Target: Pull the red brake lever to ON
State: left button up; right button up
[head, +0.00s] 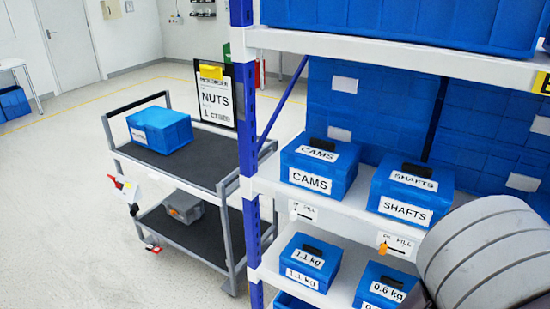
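A cart (216,187) with two dark shelves stands left of the shelf rack. A small red lever-like part (112,180) shows at the cart's left side, beside a small white plate (127,190). The plate's markings are too small to read, so I cannot tell the lever's setting. Another small red part (150,246) sits low near the cart's front left corner. A grey rounded link of my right arm fills the lower right corner. Neither gripper is in view.
The rack's blue post (247,130) stands close on the right. Its shelves hold blue boxes, including CAMS (319,168) and SHAFTS (410,193). The floor (60,230) left of the cart is clear.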

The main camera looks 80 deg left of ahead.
aim_at(118, 186)
jog(key=u, duration=4.1)
jog(key=i+u, duration=0.35)
jog(key=i, duration=0.15)
jog(key=i+u, duration=0.3)
jog(key=i, duration=3.35)
jog(key=i+l+z, duration=0.15)
jog(key=i+z, duration=0.15)
jog(key=i, duration=0.15)
jog(key=i+z, duration=0.35)
jog(key=i, duration=0.15)
jog(key=i+z, duration=0.3)
jog(key=i, duration=0.2)
jog(key=i+j+z, duration=0.65)
jog(key=i, duration=0.25)
jog(key=i+l+z, duration=0.25)
jog(key=i+z, duration=0.55)
jog(key=i, duration=0.2)
jog(key=i+j+z, duration=0.1)
jog(key=i+z, duration=0.55)
jog(key=i, duration=0.35)
jog(key=z, duration=3.4)
